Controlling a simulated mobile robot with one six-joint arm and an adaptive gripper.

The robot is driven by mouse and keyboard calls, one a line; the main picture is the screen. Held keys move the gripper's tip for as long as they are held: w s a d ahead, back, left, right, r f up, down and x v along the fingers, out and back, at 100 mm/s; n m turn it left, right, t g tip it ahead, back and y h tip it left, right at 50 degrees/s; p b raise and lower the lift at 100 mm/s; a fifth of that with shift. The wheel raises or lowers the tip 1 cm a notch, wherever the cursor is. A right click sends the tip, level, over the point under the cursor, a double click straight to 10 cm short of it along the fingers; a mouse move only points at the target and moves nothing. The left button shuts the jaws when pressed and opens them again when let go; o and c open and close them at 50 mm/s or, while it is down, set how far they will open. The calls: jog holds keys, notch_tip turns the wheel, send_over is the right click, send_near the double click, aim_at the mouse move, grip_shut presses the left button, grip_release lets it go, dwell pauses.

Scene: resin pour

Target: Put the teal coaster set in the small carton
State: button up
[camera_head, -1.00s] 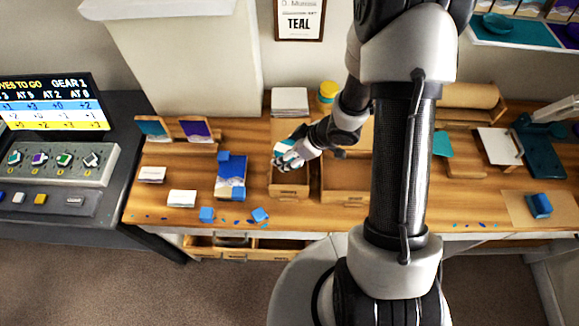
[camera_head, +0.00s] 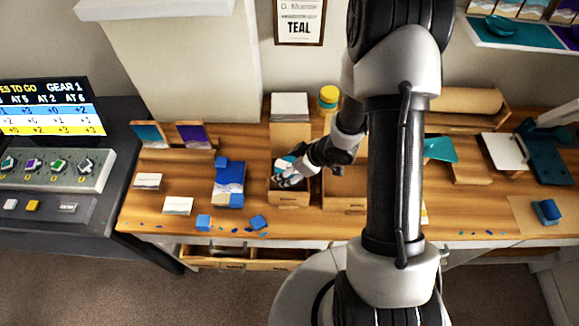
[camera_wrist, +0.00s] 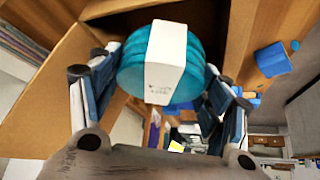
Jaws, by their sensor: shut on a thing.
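The teal coaster set is a stack of round teal discs (camera_wrist: 135,68) with a white paper band (camera_wrist: 166,62). My gripper (camera_head: 288,176) is shut on it, with a finger on each side in the wrist view (camera_wrist: 160,95). A little of the set (camera_head: 284,161) shows in the head view. The small carton (camera_head: 287,198) is the left, narrower open box on the bench. My gripper is at its opening, with the carton's cardboard flap (camera_wrist: 45,85) and dark inside close behind the set in the wrist view. Whether the set touches the carton floor is hidden.
A wider open carton (camera_head: 343,203) stands just right, partly behind my arm. Left are a blue-and-white box (camera_head: 229,185), blue blocks (camera_head: 258,222) and white cards (camera_head: 178,206). A white stack (camera_head: 289,105) and yellow-lidded jar (camera_head: 328,98) stand behind.

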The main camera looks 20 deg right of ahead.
jog(key=shift+f, duration=0.3)
jog(key=o, duration=1.2)
jog(key=shift+o, duration=0.2)
jog(key=shift+r, duration=0.1)
jog(key=shift+r, duration=0.3)
jog(key=s+d+r+m+t+h+p, duration=0.1)
jog(key=d+r+m+h+p, duration=0.2)
jog(key=r, duration=0.7)
jog(key=s+d+r+h+p, duration=0.15)
jog(key=d+r, duration=0.35)
jog(key=r, duration=0.5)
jog(key=s+d+r+m+t+h+p, duration=0.1)
jog(key=s+d+r+m+h+p, duration=0.2)
jog(key=r, duration=0.7)
jog(key=s+a+r+m+g+y, duration=0.1)
jog(key=s+a+r, duration=0.3)
jog(key=s, duration=0.4)
jog(key=s+a+r+m+g+y+b, duration=0.1)
jog(key=s+a+r+y, duration=0.1)
jog(key=s+a+r, duration=0.2)
jog(key=s+a, duration=0.3)
jog(key=s, duration=0.1)
jog(key=shift+m, duration=0.4)
